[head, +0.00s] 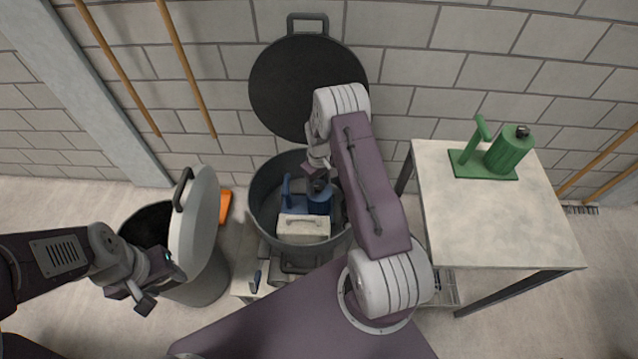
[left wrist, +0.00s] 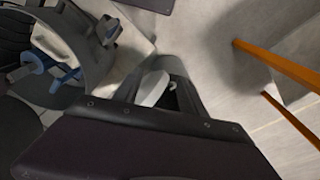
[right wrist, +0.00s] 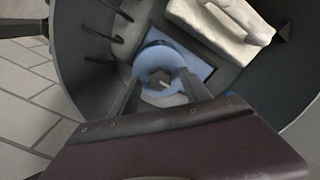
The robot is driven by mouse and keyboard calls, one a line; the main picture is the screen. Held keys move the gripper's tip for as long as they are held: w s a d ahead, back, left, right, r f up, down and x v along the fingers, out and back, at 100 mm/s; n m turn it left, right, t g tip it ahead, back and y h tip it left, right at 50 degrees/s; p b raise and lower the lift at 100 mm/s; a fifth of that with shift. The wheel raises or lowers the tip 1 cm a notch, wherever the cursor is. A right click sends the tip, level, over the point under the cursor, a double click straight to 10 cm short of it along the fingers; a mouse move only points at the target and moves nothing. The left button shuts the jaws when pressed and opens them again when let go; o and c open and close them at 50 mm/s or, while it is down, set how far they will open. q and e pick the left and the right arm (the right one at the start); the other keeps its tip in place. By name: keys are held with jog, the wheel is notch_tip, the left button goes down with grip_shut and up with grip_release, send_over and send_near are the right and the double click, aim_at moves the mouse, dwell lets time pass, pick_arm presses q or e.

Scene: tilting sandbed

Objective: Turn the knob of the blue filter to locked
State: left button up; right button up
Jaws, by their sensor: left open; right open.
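The blue filter (head: 319,198) stands inside a dark grey tub (head: 262,215), with an upright blue handle at its left. My right gripper (head: 318,184) reaches into the tub from above, at the top of the filter. In the right wrist view my open right fingers (right wrist: 160,82) lie on either side of the filter's round blue top (right wrist: 158,58), which has a dark opening; contact cannot be told. The knob's setting cannot be read. My left gripper (head: 140,292) is open and empty beside the left bin. The filter also shows in the left wrist view (left wrist: 68,76).
A white block with a handle (head: 303,226) lies in front of the filter in the tub. A round dark lid (head: 295,85) leans on the wall behind. A grey bin (head: 203,285) with a tilted lid stands left. A green filter (head: 508,152) stands on the right table (head: 490,225).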

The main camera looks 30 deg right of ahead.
notch_tip(320, 180, up, 9)
jog(key=shift+p, duration=0.3)
dwell(0.4)
notch_tip(320, 180, up, 6)
jog(key=t+p, duration=0.1)
send_over(319, 186)
jog(key=w+a, duration=0.2)
jog(key=w, duration=0.1)
notch_tip(319, 186, up, 5)
jog(key=s+a+n+p, duration=0.1)
jog(key=a, duration=0.2)
jog(key=s+a+r+t+p, duration=0.1)
jog(key=s+a+r+p, duration=0.1)
jog(key=s+a+r, duration=0.45)
jog(key=s+f+m, duration=0.2)
jog(key=s+m, duration=0.1)
jog(key=s, duration=1.1)
jog(key=shift+d+m+g, duration=0.15)
jog(key=shift+m+g, duration=0.25)
jog(key=shift+s, duration=0.1)
